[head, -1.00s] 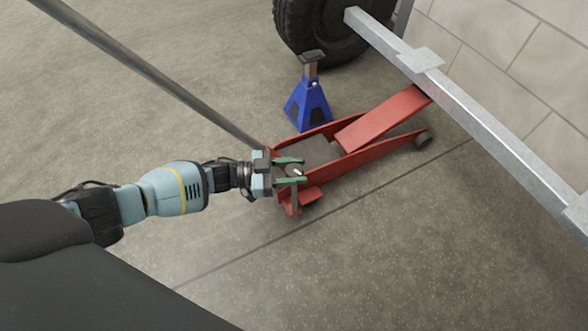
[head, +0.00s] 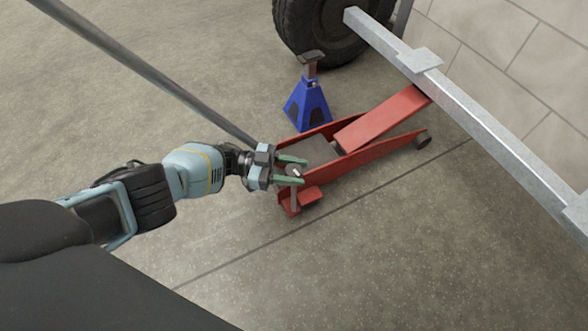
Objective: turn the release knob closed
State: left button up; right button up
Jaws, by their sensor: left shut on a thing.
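The red floor jack (head: 372,158) stands on the concrete floor, its raised lift arm (head: 385,118) reaching up to the grey trailer beam. The release knob (head: 296,172) is a small dark round part with a white mark, at the handle end of the jack. My left gripper (head: 298,171) has its green fingers on either side of the knob and is shut on it. The fingers partly hide the knob. My right gripper does not show.
A blue jack stand (head: 307,103) stands close behind the jack. The long grey jack handle (head: 150,72) slants up to the left above my arm. A tyre (head: 320,30), the metal trailer beam (head: 480,120) and a block wall (head: 535,50) are beyond. The floor in front is clear.

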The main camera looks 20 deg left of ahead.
pick_arm(q)
jog(key=shift+w+r, duration=0.1)
jog(key=shift+w, duration=0.05)
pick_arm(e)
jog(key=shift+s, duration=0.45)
pick_arm(q)
jog(key=o, duration=0.9)
jog(key=shift+o, duration=0.2)
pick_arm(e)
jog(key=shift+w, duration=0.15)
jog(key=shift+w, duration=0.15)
pick_arm(q)
jog(key=shift+r+p, duration=0.1)
jog(key=shift+p, duration=0.2)
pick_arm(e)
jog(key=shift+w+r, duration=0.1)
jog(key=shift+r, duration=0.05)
